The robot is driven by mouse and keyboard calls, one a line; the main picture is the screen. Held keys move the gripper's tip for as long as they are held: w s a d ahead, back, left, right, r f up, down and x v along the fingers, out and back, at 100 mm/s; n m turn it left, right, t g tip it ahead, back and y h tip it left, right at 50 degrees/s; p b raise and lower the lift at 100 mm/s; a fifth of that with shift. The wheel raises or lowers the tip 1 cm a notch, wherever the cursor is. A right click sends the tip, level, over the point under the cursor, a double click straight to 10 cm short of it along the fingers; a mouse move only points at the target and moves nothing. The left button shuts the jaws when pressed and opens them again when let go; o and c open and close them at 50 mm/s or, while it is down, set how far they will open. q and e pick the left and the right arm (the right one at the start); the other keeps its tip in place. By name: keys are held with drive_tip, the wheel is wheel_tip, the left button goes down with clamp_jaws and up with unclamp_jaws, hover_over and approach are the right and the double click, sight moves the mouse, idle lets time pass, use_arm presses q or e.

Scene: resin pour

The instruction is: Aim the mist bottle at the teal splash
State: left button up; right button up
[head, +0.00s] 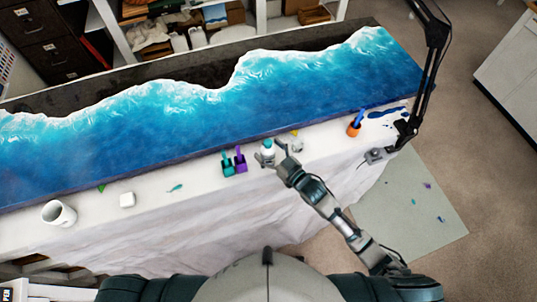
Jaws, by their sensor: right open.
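A small white bottle with a teal top (267,152), which looks like the mist bottle, stands on the white-covered table's front strip. My right gripper (278,158) is open at the bottle's right side, with its fingers close around or beside it; I cannot tell whether they touch. A small teal splash (176,188) lies on the white cover, left of the bottle and beyond the small cups. My left gripper is not in view.
Teal (227,169) and purple (240,165) containers stand just left of the bottle. A white block (127,200) and a mug (59,213) are farther left. An orange cup (354,129) and a black lamp arm (432,65) are right. The blue wave panel (200,130) lies behind.

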sight(268, 145)
drive_tip(key=shift+a, duration=0.25)
drive_tip(key=shift+c, duration=0.5)
drive_tip(key=shift+d, duration=0.25)
drive_tip(key=c, duration=1.4)
drive_tip(key=shift+r, duration=0.1)
drive_tip(key=shift+a+r, duration=0.1)
drive_tip(key=shift+r, duration=0.5)
wheel_tip(268, 145, up, 2)
drive_tip(key=shift+s+d+r+b, duration=0.15)
drive_tip(key=shift+d+r+b, duration=0.15)
drive_tip(key=shift+d, duration=2.35)
drive_tip(key=shift+s+d+r+b, duration=0.15)
drive_tip(key=shift+d+r+b, duration=0.15)
drive_tip(key=shift+d, duration=2.4)
drive_tip(key=shift+s+d+r+b, duration=0.15)
drive_tip(key=shift+d+r+b, duration=0.15)
drive_tip(key=shift+d, duration=2.35)
